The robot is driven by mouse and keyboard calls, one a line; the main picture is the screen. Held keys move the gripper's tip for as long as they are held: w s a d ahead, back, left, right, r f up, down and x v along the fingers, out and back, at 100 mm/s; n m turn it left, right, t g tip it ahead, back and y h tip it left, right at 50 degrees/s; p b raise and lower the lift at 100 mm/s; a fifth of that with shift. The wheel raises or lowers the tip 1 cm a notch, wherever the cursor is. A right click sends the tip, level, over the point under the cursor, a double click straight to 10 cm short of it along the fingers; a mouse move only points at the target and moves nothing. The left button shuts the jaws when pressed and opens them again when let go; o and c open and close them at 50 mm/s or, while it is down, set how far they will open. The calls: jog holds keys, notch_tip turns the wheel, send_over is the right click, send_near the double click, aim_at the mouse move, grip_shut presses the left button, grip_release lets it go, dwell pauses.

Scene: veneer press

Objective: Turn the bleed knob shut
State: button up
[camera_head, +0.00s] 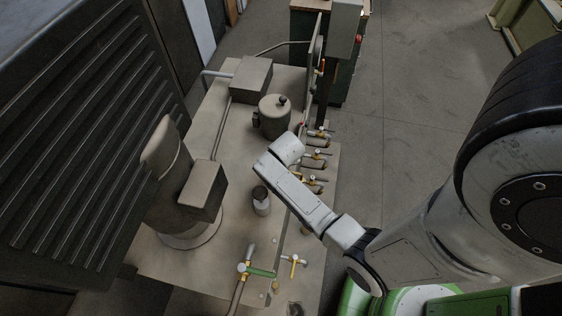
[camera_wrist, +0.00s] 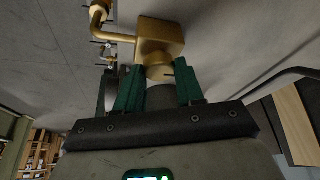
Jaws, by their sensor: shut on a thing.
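In the wrist view the two green fingers of my gripper (camera_wrist: 158,76) stand on either side of a dark grey round knob (camera_wrist: 160,97), which I take to be the bleed knob. My gripper is shut on it. Just beyond it is a brass valve block (camera_wrist: 162,36) with a round brass collar and a small pin near the right fingertip. A bent brass pipe leaves the block to the left. In the head view my arm's end hangs over the bench, and its wrist hides the gripper and the knob.
A yellow-handled valve (camera_head: 293,262) is at the front. Floor to the right is open.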

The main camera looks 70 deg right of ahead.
dwell(0.3)
jog(key=o, duration=1)
jog(key=shift+o, duration=0.2)
jog(key=v, duration=1)
jog(key=shift+r+b, duration=0.3)
jog(key=shift+r, duration=0.05)
jog(key=shift+a, duration=0.15)
